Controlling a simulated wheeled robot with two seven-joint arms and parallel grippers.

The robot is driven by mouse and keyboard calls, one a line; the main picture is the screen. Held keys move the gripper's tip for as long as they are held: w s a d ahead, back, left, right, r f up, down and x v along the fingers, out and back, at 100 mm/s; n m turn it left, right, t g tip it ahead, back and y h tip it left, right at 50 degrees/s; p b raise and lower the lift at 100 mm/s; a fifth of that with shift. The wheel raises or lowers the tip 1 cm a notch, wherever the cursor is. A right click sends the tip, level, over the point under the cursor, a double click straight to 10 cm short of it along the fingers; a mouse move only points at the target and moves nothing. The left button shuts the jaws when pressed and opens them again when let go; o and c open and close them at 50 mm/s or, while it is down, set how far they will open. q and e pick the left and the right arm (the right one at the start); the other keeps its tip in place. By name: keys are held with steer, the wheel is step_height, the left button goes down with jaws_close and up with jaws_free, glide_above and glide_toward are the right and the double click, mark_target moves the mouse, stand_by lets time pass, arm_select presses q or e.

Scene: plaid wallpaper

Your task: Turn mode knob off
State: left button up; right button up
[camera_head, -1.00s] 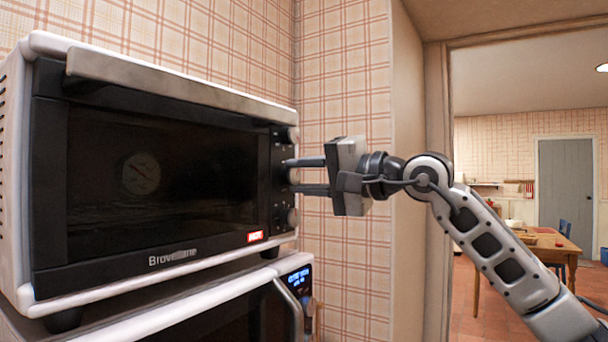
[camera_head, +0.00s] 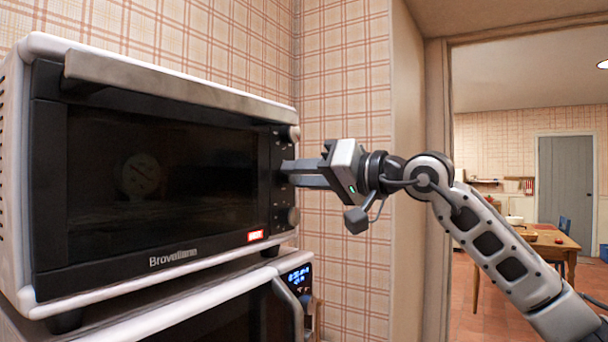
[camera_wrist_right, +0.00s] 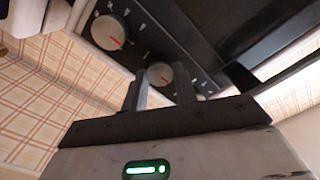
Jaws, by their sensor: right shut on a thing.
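A black and white toaster oven (camera_head: 160,180) has a column of knobs on the right of its front. The upper knob (camera_head: 293,133) and lower knob (camera_head: 293,216) are bare. My right gripper (camera_head: 288,171) is at the middle knob, its fingers reaching the panel and hiding that knob in the head view. In the right wrist view the middle knob (camera_wrist_right: 159,76), grey with a red mark, sits between the two fingers, which are shut on it. Another knob with a red mark (camera_wrist_right: 110,33) is beside it. I cannot read which knob is labelled mode. My left gripper is not in view.
A second appliance with a blue-lit display (camera_head: 298,277) stands right under the oven. The plaid wall (camera_head: 345,85) is close behind my right gripper. A doorway at right opens onto a room with a wooden table (camera_head: 550,245).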

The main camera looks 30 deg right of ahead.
stand_by(0.4)
steer(key=o, duration=1)
steer(key=shift+c, duration=0.2)
arm_select(q)
steer(key=b, duration=0.2)
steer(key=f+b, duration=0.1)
steer(key=b, duration=0.1)
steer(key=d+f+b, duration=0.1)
steer(key=b, duration=0.1)
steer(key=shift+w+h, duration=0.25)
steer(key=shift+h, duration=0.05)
arm_select(e)
steer(key=v, duration=1.6)
steer(key=shift+w, duration=0.1)
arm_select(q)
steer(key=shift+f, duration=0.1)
